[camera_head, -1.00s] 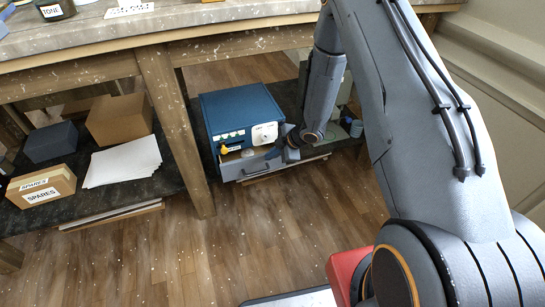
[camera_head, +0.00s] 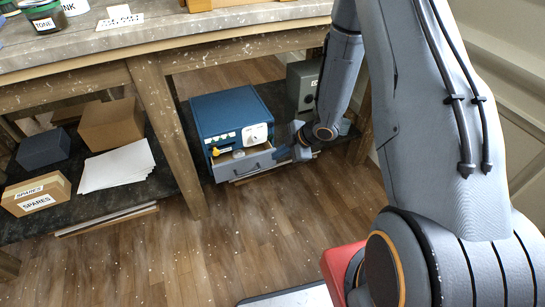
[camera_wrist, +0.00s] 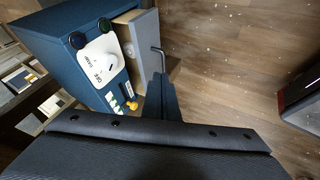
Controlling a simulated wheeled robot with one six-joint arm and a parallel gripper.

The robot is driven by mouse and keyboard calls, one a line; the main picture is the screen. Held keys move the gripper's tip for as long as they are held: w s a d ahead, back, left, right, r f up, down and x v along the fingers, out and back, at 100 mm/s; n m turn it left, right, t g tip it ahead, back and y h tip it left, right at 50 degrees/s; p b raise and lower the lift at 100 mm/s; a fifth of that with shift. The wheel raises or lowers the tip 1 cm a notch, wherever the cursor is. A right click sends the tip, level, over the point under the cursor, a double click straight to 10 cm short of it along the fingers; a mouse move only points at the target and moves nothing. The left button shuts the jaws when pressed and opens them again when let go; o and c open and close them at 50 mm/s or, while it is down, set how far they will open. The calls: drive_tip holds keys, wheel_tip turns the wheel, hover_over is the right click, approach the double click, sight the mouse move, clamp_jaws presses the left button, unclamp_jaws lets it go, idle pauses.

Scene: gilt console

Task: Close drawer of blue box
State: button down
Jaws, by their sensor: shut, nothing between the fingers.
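The blue box (camera_head: 228,108) stands on the low dark shelf under the workbench. Its grey-fronted drawer (camera_head: 240,168) at the bottom is pulled partly out, with a yellow item visible at its left. In the wrist view, the blue box (camera_wrist: 70,62) fills the left, and the drawer's grey front (camera_wrist: 147,38) with its dark bent handle (camera_wrist: 158,52) is near the top middle. My gripper (camera_head: 284,154) is at the right end of the drawer front. Its closed fingers (camera_wrist: 161,92) are just below the handle in the wrist view; I cannot tell whether they touch the drawer.
A dark grey box (camera_head: 302,84) stands right of the blue box, partly behind my arm. A wooden table leg (camera_head: 163,130) is to the left. The left shelf holds cardboard boxes (camera_head: 110,124), a dark box and white paper. The wooden floor in front is clear.

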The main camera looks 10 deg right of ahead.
sight(228, 162)
drive_tip(key=s+a+p, duration=0.3)
drive_tip(key=a, duration=0.9)
drive_tip(key=shift+w+a+f+b, duration=0.2)
drive_tip(key=shift+w+a+f, duration=0.7)
drive_tip(key=shift+w+f, duration=0.45)
drive_tip(key=shift+w+a+f+b, duration=0.2)
drive_tip(key=shift+w+a+f, duration=0.7)
drive_tip(key=shift+w+f, duration=0.45)
drive_tip(key=shift+w+a+f+b, duration=0.2)
drive_tip(key=shift+w+a+f, duration=0.8)
drive_tip(key=shift+w, duration=0.55)
drive_tip(key=shift+w+d+f, duration=0.1)
drive_tip(key=w, duration=0.1)
drive_tip(key=w+b, duration=0.1)
drive_tip(key=w, duration=0.1)
drive_tip(key=w+b, duration=0.1)
drive_tip(key=shift+w+a+f, duration=0.1)
drive_tip(key=shift+w+a, duration=0.05)
drive_tip(key=shift+a, duration=0.2)
drive_tip(key=shift+w+r+b, duration=0.2)
drive_tip(key=shift+w+b, duration=0.05)
drive_tip(key=shift+b, duration=0.05)
drive_tip(key=shift+w, duration=0.1)
